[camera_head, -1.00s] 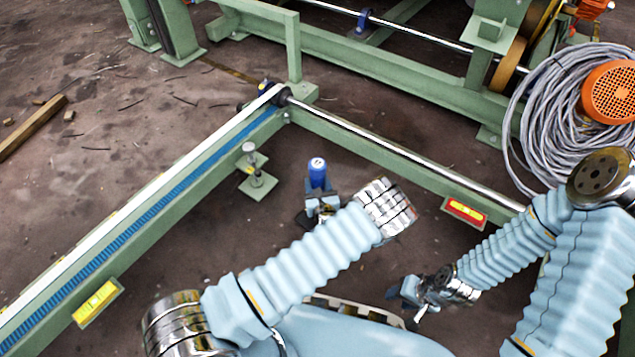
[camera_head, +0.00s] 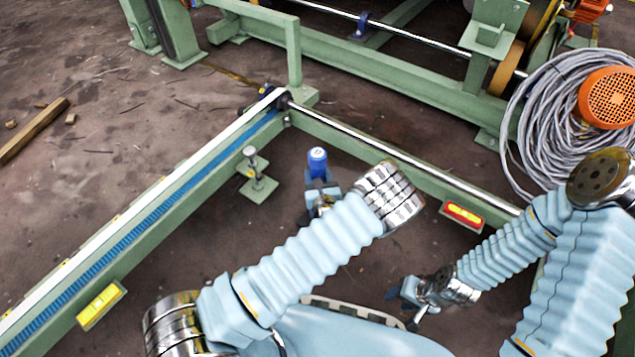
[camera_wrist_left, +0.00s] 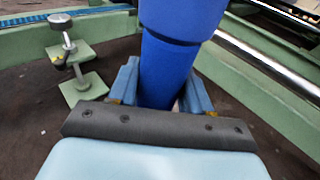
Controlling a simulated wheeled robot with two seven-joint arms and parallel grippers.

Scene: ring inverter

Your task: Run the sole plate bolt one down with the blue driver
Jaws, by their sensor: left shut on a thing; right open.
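The blue driver (camera_head: 317,160) stands up from my left gripper (camera_head: 321,192), which is shut on it. In the left wrist view the driver (camera_wrist_left: 170,65) rises between the two fingers of the left gripper (camera_wrist_left: 163,88), its top cut off by the frame edge. The sole plate (camera_head: 259,190) is a small green plate left of the driver, with an upright bolt (camera_head: 250,155) on it. The bolt also shows in the left wrist view (camera_wrist_left: 65,35), apart from the driver. My right gripper (camera_head: 408,296) is open and empty at the lower right.
A green beam with a blue rack (camera_head: 150,213) runs along the left. A shiny rod and green beam (camera_head: 400,152) run behind the driver. A red-framed level (camera_head: 464,215) and a yellow level (camera_head: 101,305) sit on the beams. A cable coil (camera_head: 550,120) lies at right.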

